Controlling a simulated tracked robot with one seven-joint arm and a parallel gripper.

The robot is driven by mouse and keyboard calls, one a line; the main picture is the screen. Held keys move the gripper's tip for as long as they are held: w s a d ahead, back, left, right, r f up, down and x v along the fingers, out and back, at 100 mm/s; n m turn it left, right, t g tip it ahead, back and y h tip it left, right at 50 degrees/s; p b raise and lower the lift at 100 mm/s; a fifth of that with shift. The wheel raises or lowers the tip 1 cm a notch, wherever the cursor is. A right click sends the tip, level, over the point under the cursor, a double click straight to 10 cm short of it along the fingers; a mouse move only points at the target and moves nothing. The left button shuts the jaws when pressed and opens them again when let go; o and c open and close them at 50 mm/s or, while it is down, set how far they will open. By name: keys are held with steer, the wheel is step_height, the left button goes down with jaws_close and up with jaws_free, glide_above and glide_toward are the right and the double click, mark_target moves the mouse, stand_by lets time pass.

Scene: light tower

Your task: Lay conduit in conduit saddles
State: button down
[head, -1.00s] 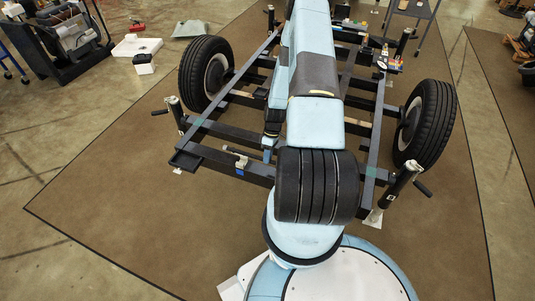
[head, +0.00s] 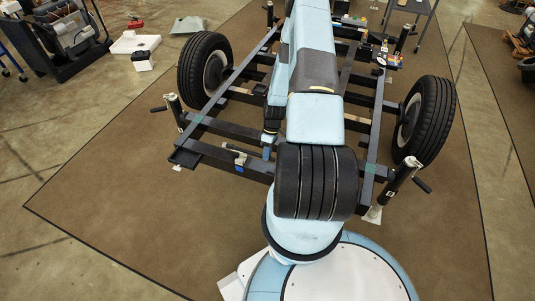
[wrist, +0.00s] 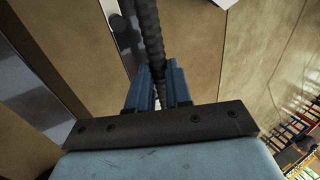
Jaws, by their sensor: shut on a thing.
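The conduit (wrist: 150,40) is a dark ribbed tube. In the wrist view it runs from the top edge down between the two blue fingers of my gripper (wrist: 158,88), which are shut on it. In the head view my gripper (head: 267,152) points down near the front left of the trailer frame; the conduit cannot be made out there. A small dark fitting (wrist: 125,32) sits on a pale metal strip beside the conduit in the wrist view. I cannot tell whether it is a saddle, and no saddle is clearly visible.
The dark trailer frame (head: 215,155) stands on a brown mat (head: 110,190), with a left tyre (head: 203,70), a right tyre (head: 426,122) and crank jacks (head: 403,175) at its corners. My arm covers its middle. Coloured items (head: 388,57) lie at the back right.

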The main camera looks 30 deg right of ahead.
steer(key=shift+f, duration=3.05)
steer(key=c, duration=1)
jaws_free()
steer(key=shift+o, duration=0.2)
steer(key=shift+d, duration=0.1)
steer(key=v, duration=1.3)
steer(key=shift+r, duration=0.4)
steer(key=shift+w+r, duration=0.1)
